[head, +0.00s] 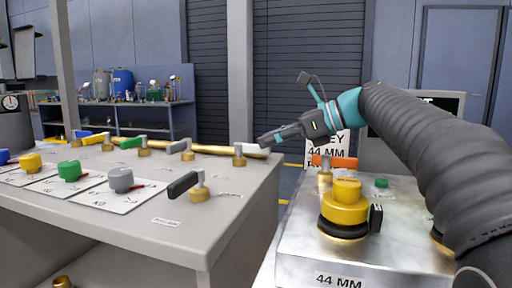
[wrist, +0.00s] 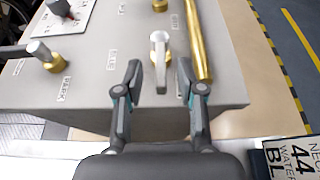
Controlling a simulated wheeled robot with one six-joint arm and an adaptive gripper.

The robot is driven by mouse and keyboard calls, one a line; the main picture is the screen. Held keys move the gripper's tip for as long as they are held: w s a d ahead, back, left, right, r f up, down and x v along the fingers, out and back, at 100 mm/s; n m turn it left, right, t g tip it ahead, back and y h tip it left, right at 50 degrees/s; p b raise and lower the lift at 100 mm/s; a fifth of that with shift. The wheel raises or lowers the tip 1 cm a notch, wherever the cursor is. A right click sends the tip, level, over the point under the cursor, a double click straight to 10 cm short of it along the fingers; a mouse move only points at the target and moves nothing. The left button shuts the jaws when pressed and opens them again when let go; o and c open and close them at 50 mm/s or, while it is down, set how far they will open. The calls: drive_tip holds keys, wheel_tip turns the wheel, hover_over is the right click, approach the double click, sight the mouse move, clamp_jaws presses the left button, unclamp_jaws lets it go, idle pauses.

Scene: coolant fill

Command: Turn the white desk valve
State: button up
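The white desk valve (head: 248,149) has a pale lever on a brass body and stands near the right edge of the grey desk. My gripper (head: 263,139) is just above and to the right of this valve in the head view. In the wrist view my gripper (wrist: 160,72) is open, one finger on each side of the lever's near part. Gaps show on both sides, and no touch is visible. The height between fingers and lever is hard to tell.
A black-handled valve (head: 184,185) stands nearer on the desk (head: 225,222). A brass pipe (wrist: 197,40) runs close beside the right finger. Grey (head: 178,146) and green (head: 130,142) levers stand farther left. A metal bench with a yellow cap (head: 346,205) is at right.

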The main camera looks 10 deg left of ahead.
drive_tip(key=shift+x, duration=2.05)
clamp_jaws()
